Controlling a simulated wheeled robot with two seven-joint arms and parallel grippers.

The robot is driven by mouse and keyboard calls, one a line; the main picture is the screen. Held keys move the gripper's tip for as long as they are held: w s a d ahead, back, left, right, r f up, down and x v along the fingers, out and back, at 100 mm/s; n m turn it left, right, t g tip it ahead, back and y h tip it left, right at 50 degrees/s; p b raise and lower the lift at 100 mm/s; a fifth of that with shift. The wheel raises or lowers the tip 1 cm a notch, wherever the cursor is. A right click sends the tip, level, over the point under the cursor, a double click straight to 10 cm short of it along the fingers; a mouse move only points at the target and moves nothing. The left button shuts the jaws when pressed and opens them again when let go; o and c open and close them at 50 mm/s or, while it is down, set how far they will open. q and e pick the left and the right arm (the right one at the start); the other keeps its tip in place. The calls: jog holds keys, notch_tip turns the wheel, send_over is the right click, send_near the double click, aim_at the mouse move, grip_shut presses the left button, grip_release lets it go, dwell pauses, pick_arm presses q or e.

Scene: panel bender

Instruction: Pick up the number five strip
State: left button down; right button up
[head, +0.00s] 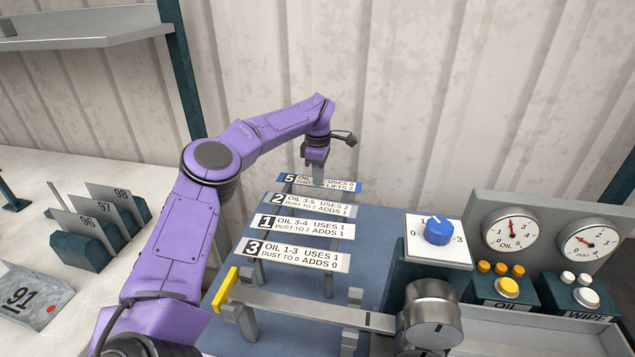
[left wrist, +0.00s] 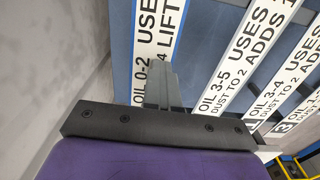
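The number five strip (head: 342,186) is a white label strip on a blue backing, the farthest of several strips on the blue rack. My left gripper (head: 318,178) points down at its middle and covers part of the lettering. In the left wrist view the strip (left wrist: 158,28) runs up from the grey fingers (left wrist: 162,84), which overlap it. The fingers show nearly edge-on, so I cannot tell whether they are open or closed on it, or touching it. My right gripper is not in view.
Strips two (head: 310,205), one (head: 300,226) and three (head: 292,254) lie nearer in a row. A blue knob (head: 438,231) and an oil gauge (head: 510,234) stand to the right. A metal bar (head: 310,306) crosses the front. A corrugated wall (head: 420,100) stands behind.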

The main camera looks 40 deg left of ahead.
pick_arm(q)
jog(key=shift+r, duration=0.15)
notch_tip(320, 180, up, 2)
jog(key=shift+w+a+r, duration=0.1)
jog(key=shift+r, duration=0.05)
jog(key=s+d+r+b, duration=0.5)
jog(key=s+d+r, duration=0.2)
jog(key=s+r, duration=0.3)
jog(key=shift+s+r, duration=0.15)
jog(key=shift+s, duration=1.05)
jog(key=shift+c, duration=1.9)
grip_release()
